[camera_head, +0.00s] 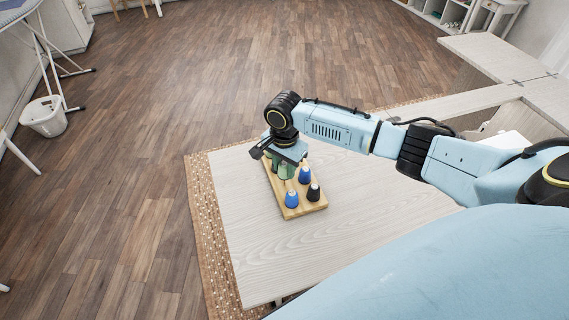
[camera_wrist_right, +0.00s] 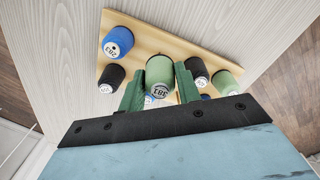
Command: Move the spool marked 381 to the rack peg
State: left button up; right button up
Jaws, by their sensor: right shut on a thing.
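In the right wrist view the green spool marked 381 (camera_wrist_right: 159,72) is upright between the two green fingers of my right gripper (camera_wrist_right: 160,88). The fingers are shut on its sides. In the head view my right gripper (camera_head: 284,162) is over the far part of the wooden peg rack (camera_head: 311,208); there the gripper mostly hides the held spool. I cannot tell whether the spool is seated on a peg or raised above the rack. A bare peg does not show clearly. My left gripper is not in view.
In the head view blue spools (camera_head: 291,199) and (camera_head: 305,175) stand nearer. The pale table (camera_head: 350,232) is clear around the rack.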

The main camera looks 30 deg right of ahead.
jog(key=shift+f, duration=1.5)
dwell(0.3)
jog(key=o, duration=1)
jog(key=shift+r, duration=0.1)
notch_tip(320, 180, up, 13)
jog(key=shift+r+p, duration=0.1)
jog(key=shift+p, duration=1.05)
